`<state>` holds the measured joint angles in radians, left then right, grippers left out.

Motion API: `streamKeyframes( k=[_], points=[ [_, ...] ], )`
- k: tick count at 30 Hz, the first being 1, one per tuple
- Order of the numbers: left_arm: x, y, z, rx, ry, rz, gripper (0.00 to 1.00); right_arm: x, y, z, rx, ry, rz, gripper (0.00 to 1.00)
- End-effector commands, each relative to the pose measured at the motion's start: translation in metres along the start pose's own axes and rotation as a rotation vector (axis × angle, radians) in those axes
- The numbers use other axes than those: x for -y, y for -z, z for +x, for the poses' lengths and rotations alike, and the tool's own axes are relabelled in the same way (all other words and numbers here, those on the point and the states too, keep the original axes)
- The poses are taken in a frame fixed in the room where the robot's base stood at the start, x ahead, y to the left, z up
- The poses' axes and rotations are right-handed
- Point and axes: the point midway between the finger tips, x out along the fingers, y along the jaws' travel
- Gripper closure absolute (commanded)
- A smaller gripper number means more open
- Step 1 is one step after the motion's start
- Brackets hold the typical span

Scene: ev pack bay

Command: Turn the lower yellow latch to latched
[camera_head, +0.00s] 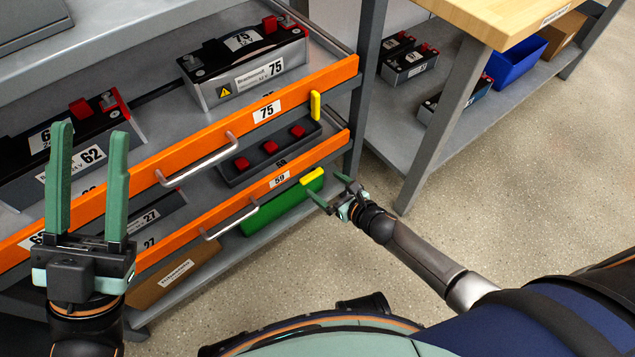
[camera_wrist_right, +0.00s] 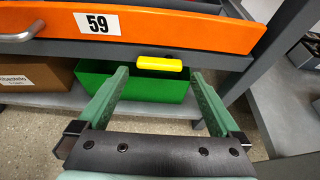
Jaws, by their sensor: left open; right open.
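The lower yellow latch (camera_head: 312,176) sits at the right end of the lower orange drawer front (camera_head: 290,180), labelled 59. It lies roughly sideways, along the drawer front. In the right wrist view the latch (camera_wrist_right: 160,63) shows as a horizontal yellow bar below the orange front. My right gripper (camera_head: 330,194) is open just in front of it; in the right wrist view its fingers (camera_wrist_right: 158,75) stand on either side of the latch with gaps. I cannot tell whether either finger touches. My left gripper (camera_head: 90,140) is open and empty in front of the upper drawer, at left.
The upper yellow latch (camera_head: 315,106) stands upright on drawer 75. Metal handles (camera_head: 199,160) stick out from the drawer fronts. A green bin (camera_head: 275,208) sits below the lower drawer. A grey rack post (camera_head: 366,75) stands right of the drawers. The floor at right is clear.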

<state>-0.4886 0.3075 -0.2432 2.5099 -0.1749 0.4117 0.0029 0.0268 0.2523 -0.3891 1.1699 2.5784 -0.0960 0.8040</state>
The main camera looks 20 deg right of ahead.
Motion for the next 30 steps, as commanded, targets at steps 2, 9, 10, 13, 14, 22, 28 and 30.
streamKeyframes(
  k=[2, 9, 10, 13, 14, 22, 28, 30],
  points=[
    [-0.004, -0.009, -0.008, 0.003, -0.002, -0.011, 0.54, 0.0, 0.003, 0.017, 0.001, 0.0, 0.0, 0.0],
    [-0.01, -0.017, -0.016, 0.01, -0.01, -0.006, 0.54, 0.0, 0.002, 0.041, 0.0, 0.001, 0.001, 0.0],
    [-0.01, -0.017, -0.016, 0.01, -0.011, -0.004, 0.54, 0.0, 0.001, 0.042, 0.0, 0.001, 0.001, 0.0],
    [-0.011, -0.018, -0.016, 0.011, -0.012, -0.002, 0.54, 0.0, 0.0, 0.044, 0.0, 0.0, 0.0, 0.0],
    [-0.011, -0.018, -0.016, 0.011, -0.012, -0.002, 0.54, 0.0, 0.0, 0.044, 0.0, 0.0, 0.0, 0.0],
    [-0.011, -0.017, -0.016, 0.011, -0.012, -0.003, 0.54, 0.0, 0.0, 0.044, -0.001, 0.0, 0.0, 0.09],
    [-0.01, -0.017, -0.016, 0.011, -0.01, -0.004, 0.54, 0.0, 0.0, 0.044, -0.001, 0.0, 0.0, 0.31],
    [-0.01, -0.017, -0.016, 0.011, -0.009, -0.005, 0.54, 0.0, 0.0, 0.044, -0.001, 0.0, 0.0, 0.39]
  ],
)
